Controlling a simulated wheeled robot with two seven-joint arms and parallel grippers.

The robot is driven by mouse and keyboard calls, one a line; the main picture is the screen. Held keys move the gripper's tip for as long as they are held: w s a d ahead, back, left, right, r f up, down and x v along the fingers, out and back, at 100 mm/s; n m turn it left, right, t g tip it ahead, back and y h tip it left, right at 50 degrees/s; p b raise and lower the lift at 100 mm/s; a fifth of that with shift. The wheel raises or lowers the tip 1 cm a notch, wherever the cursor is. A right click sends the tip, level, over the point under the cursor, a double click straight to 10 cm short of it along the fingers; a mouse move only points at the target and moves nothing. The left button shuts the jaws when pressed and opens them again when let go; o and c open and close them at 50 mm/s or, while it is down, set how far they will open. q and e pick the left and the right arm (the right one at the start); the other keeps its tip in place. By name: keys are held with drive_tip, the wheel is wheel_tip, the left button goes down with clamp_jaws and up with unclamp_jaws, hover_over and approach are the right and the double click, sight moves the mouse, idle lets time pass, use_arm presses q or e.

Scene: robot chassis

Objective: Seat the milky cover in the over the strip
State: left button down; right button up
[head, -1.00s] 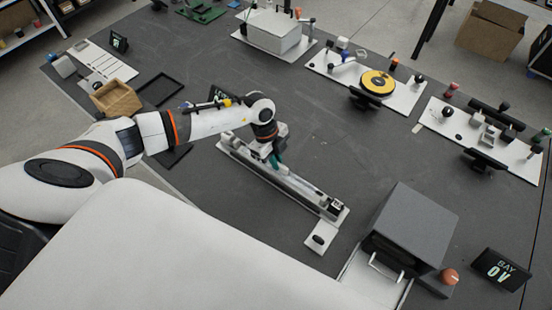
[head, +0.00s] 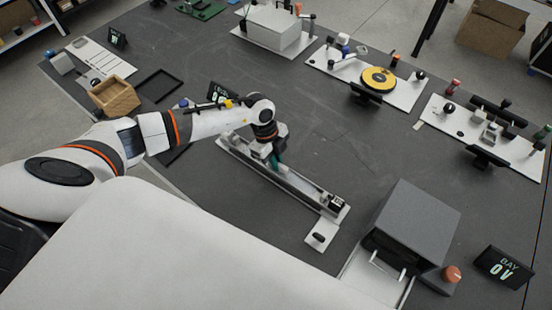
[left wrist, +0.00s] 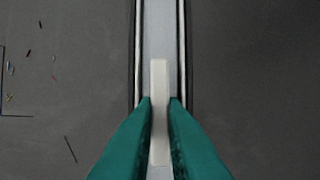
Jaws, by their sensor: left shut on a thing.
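My left gripper (head: 274,162) is over the long narrow channel (head: 232,146) on the table. In the left wrist view its teal fingers (left wrist: 160,104) are shut on a cream-white bar (left wrist: 160,78), which looks like the grip rib of the milky cover. The bar lies lengthwise, in line with the channel. A long pale band (left wrist: 160,25) runs beneath it between two metal rails (left wrist: 138,45). I cannot tell whether this band is the cover or the channel floor, nor how deep the cover sits. The strip is not distinguishable. My right gripper is not in view.
A small white plate (head: 321,235) with a dark knob lies by the channel's near end. A grey box (head: 410,215) stands to the right. A wooden bin (head: 115,97) and a black tray (head: 161,85) are at left. The table middle beyond the channel is clear.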

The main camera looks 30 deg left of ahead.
use_arm(q)
drive_tip(key=shift+f, duration=0.2)
drive_tip(key=c, duration=1.4)
unclamp_jaws()
drive_tip(key=shift+c, duration=0.2)
drive_tip(key=shift+r, duration=0.1)
drive_tip(key=shift+r, duration=0.1)
drive_tip(key=b+v, duration=0.1)
drive_tip(key=v, duration=1)
drive_tip(key=shift+r+b, duration=0.35)
drive_tip(key=shift+b, duration=0.05)
drive_tip(key=shift+a, duration=0.15)
